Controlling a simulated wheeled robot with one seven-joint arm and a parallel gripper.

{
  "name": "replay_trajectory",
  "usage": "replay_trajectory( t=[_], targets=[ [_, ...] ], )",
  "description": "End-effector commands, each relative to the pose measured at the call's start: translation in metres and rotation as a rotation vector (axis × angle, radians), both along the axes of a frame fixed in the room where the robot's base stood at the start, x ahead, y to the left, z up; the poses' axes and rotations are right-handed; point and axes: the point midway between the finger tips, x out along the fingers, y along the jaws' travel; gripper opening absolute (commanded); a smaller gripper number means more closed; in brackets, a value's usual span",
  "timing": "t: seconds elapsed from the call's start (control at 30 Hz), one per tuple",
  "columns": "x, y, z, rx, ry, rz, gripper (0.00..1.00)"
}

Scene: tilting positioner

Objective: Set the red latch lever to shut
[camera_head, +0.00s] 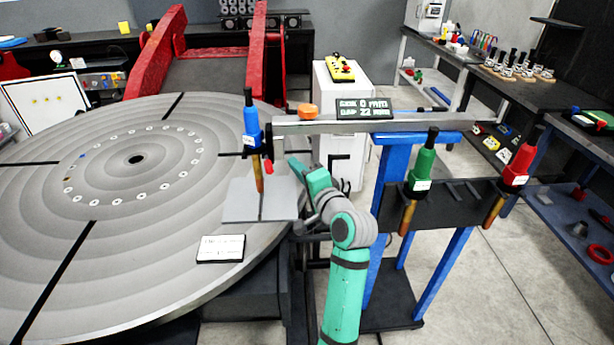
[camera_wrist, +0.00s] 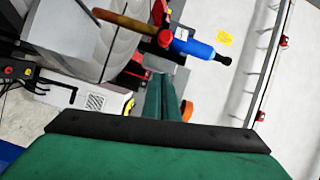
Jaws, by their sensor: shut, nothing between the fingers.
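A small red lever end (camera_head: 268,166), which looks like the latch lever, sits just right of the blue-handled torch (camera_head: 251,128) at the left end of the grey crossbar. In the wrist view a red round knob (camera_wrist: 165,38) shows against the torch, between its copper-coloured tip and blue handle (camera_wrist: 194,46). I cannot tell the lever's exact angle. My gripper (camera_head: 291,160) is right of the red lever, close to it, with its green fingers pointing up and left. In the wrist view the fingers (camera_wrist: 162,80) are together and empty, below the knob; no contact is visible.
The large round table (camera_head: 110,240) fills the left. A grey plate (camera_head: 250,205) lies under the torch tip. The grey crossbar (camera_head: 350,126) carries a display and an orange knob (camera_head: 308,111). A blue stand (camera_head: 390,190) holds green and red torches to the right.

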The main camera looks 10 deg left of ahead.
Motion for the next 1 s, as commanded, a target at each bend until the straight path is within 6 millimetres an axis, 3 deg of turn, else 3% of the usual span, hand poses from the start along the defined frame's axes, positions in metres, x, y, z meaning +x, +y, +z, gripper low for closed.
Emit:
replay_trajectory(
  t=[0.07,0.4,1.0],
  targets=[
    [0.007,0.008,-0.001,-0.001,0.001,0.0,0.0],
    [-0.006,0.034,-0.008,0.0,0.0,-0.007,0.0],
    [-0.008,0.032,-0.008,0.0,-0.001,-0.036,0.0]
  ],
)
